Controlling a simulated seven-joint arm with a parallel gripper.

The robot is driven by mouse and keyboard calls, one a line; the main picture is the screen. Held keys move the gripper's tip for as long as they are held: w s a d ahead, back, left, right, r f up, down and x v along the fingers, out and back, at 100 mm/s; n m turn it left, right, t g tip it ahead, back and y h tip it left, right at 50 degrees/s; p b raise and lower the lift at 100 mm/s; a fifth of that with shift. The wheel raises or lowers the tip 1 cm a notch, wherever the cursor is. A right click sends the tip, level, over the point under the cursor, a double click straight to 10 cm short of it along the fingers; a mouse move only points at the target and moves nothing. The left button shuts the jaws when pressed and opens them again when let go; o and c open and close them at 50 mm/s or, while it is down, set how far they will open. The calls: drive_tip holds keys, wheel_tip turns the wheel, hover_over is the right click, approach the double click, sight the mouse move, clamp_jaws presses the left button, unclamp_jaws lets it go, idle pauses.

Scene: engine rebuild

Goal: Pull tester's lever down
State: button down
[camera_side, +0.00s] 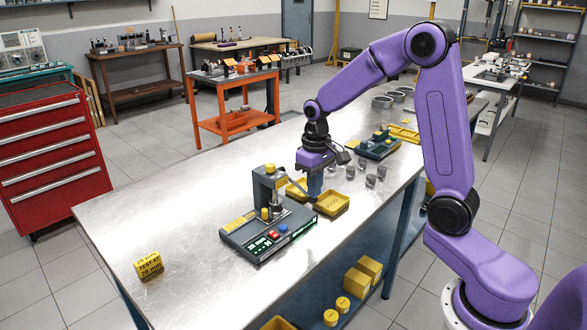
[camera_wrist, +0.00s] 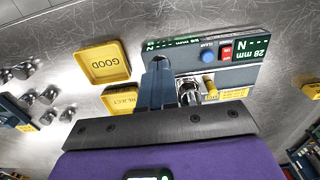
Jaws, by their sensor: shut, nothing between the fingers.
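The tester (camera_side: 262,238) stands on the bench: a dark grey base with a raised column, a metal spindle and yellow-tipped parts. Its red and blue buttons and green display also show in the wrist view (camera_wrist: 220,68). A yellow-tipped part (camera_wrist: 208,82) beside the spindle may be the lever; I cannot tell for sure. My gripper (camera_side: 314,198) is shut and empty, pointing down just right of the tester column. Its blue-grey fingers (camera_wrist: 158,62) reach beside the tester's edge in the wrist view; I see no clear contact with it. My gripper hides part of the tester there.
Yellow trays marked GOOD (camera_wrist: 124,70) and REJECT (camera_wrist: 113,103) lie beside the tester. Several small grey metal parts (camera_side: 371,180) stand right of my gripper. A second device (camera_side: 378,147) is farther back. A yellow block (camera_side: 149,265) sits front left; bench is clear between.

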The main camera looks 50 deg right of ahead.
drive_tip(key=shift+f, duration=0.45)
drive_tip(key=shift+r, duration=0.1)
wheel_tip(320, 180, up, 13)
idle(1.5)
drive_tip(key=s+a+f+n, duration=0.4)
drive_tip(key=s+a+n, duration=0.2)
drive_tip(key=s+a, duration=0.4)
drive_tip(key=s+f+n, duration=0.2)
drive_tip(key=s+n, duration=0.1)
drive_tip(key=s, duration=0.5)
drive_tip(key=s+f+n, duration=0.3)
drive_tip(key=s, duration=0.6)
drive_tip(key=shift+s+n, duration=0.25)
drive_tip(key=shift+n, duration=0.05)
